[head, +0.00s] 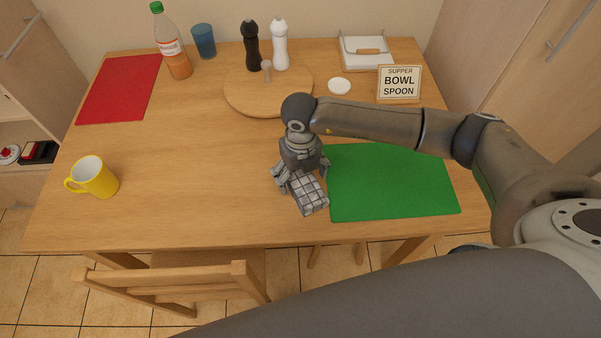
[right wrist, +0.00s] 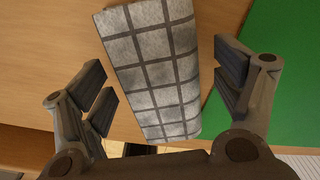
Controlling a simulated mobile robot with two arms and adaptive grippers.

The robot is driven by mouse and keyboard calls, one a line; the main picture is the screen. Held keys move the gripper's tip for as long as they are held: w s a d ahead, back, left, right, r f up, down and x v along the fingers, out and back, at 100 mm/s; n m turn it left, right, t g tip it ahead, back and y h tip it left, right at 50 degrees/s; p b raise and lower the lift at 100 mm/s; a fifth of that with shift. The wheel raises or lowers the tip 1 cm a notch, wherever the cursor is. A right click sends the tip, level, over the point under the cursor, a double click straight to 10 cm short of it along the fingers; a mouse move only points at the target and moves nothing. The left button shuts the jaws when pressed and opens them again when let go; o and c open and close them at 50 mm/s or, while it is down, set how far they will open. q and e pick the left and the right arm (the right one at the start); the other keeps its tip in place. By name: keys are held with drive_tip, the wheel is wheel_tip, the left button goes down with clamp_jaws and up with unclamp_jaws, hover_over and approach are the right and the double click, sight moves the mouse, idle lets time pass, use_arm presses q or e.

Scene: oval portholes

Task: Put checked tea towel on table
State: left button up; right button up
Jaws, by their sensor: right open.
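The checked tea towel (head: 309,194) is a folded grey block with dark lines. It lies at the near part of the wooden table (head: 190,190), just left of the green mat. My right gripper (head: 303,184) is over it with its fingers spread. In the right wrist view the towel (right wrist: 155,70) shows between the two open fingers (right wrist: 166,92), with a gap on the left and a smaller gap on the right. I cannot tell whether the towel rests fully on the tabletop. My left gripper is not in view.
A green mat (head: 390,185) lies to the right and a red mat (head: 118,88) at the far left. A yellow mug (head: 97,177) stands at left. A round board (head: 250,98) with two mills, a bottle (head: 172,45) and a sign (head: 399,83) stand behind. A chair (head: 170,285) is in front.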

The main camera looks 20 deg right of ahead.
sight(300, 175)
drive_tip(key=shift+w+r, duration=0.1)
drive_tip(key=shift+r, duration=0.3)
wheel_tip(300, 175, up, 12)
drive_tip(key=b, duration=0.1)
drive_tip(key=shift+f+b, duration=0.2)
drive_tip(key=shift+b, duration=0.15)
